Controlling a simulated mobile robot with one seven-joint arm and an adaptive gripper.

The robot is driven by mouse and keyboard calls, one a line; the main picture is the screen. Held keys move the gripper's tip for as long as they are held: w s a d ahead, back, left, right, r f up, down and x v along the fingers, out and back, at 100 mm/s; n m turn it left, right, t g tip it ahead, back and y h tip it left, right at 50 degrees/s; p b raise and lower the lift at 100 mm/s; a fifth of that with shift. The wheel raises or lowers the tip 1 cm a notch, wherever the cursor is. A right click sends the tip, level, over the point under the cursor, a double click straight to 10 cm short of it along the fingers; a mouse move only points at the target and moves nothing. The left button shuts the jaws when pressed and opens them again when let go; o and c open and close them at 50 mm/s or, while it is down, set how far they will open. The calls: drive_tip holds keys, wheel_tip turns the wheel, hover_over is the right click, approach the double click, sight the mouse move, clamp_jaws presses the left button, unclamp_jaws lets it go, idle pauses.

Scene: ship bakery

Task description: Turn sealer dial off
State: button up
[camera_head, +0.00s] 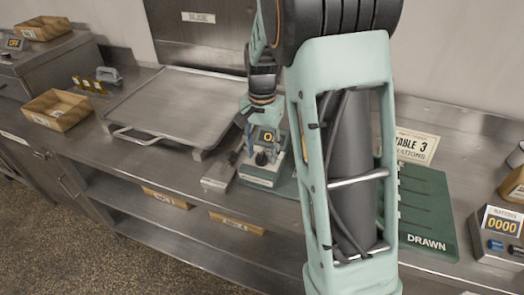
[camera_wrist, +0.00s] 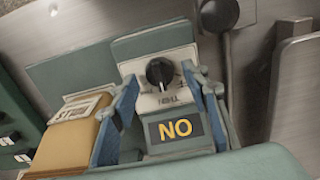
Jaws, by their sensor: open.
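The sealer's control panel is a pale plate with a black round dial (camera_wrist: 160,72) and a dark display (camera_wrist: 177,128) with yellow letters. In the wrist view the panel is upside down, and the letters look like "NO", which reads "ON" upright. In the head view the dial (camera_head: 261,158) sits on the sealer's green base (camera_head: 260,179), with the display partly hidden by my arm. My gripper (camera_wrist: 165,88) is open, with blue fingers on either side of the panel. The dial shows between them; I cannot tell whether they touch it.
A metal tray (camera_head: 170,105) lies left of the sealer. A small wooden box (camera_head: 57,109) stands farther left. A green board marked "DRAWN" (camera_head: 428,220) and a grey counter unit reading "0000" (camera_head: 500,235) stand right. A tan block (camera_wrist: 68,140) sits beside the sealer in the wrist view.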

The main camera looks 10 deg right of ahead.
drive_tip(key=shift+c, duration=0.6)
drive_tip(key=c, duration=1)
clamp_jaws()
drive_tip(key=shift+n, duration=0.3)
drive_tip(key=n, duration=0.5)
drive_tip(key=shift+b, duration=0.35)
drive_tip(key=n, duration=0.6)
drive_tip(key=shift+w+a+r, duration=0.1)
drive_tip(key=shift+n, duration=0.3)
drive_tip(key=o, duration=1.1)
unclamp_jaws()
